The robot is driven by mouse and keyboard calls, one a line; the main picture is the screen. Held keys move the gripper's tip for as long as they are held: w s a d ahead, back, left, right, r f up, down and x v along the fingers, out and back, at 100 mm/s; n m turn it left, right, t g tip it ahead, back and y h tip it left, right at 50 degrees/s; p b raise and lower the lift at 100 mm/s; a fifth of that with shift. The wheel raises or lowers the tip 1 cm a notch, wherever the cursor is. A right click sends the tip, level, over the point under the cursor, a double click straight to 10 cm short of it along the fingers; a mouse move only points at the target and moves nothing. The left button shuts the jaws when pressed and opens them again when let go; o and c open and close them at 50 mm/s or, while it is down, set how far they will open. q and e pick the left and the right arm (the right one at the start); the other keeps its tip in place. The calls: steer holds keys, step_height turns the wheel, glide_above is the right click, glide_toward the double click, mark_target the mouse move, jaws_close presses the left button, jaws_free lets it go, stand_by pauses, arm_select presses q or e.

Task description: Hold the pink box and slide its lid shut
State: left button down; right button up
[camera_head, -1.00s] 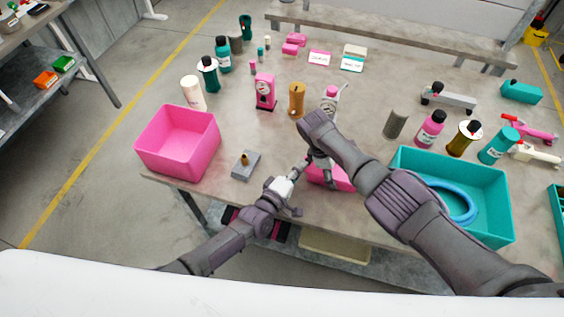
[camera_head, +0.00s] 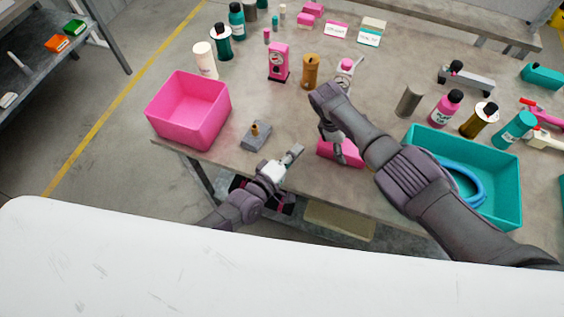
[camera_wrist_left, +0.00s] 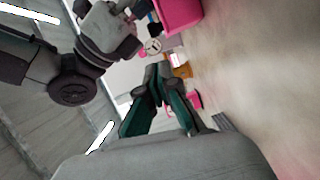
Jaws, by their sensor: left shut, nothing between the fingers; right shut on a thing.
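The pink box (camera_head: 351,153) sits near the table's front edge, partly hidden behind my right arm; I cannot tell how far its lid is shut. My right gripper (camera_head: 334,141) comes down over the box from above and is shut on it, with the fingertips partly hidden. My left gripper (camera_head: 295,152) is shut and empty, left of the box near the table's edge, with a gap between them. In the left wrist view its fingers (camera_wrist_left: 160,98) are together with nothing between them.
A large pink bin (camera_head: 190,132) stands at the table's left corner, with a grey block (camera_head: 256,136) beside it. A teal bin (camera_head: 508,180) holding a blue ring is to the right. Bottles and a pink dispenser (camera_head: 279,62) stand behind.

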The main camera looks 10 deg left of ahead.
arm_select(q)
steer(key=v, duration=0.6)
steer(key=shift+s+a+r, duration=0.1)
arm_select(e)
steer(key=o, duration=1.3)
steer(key=shift+o, duration=0.2)
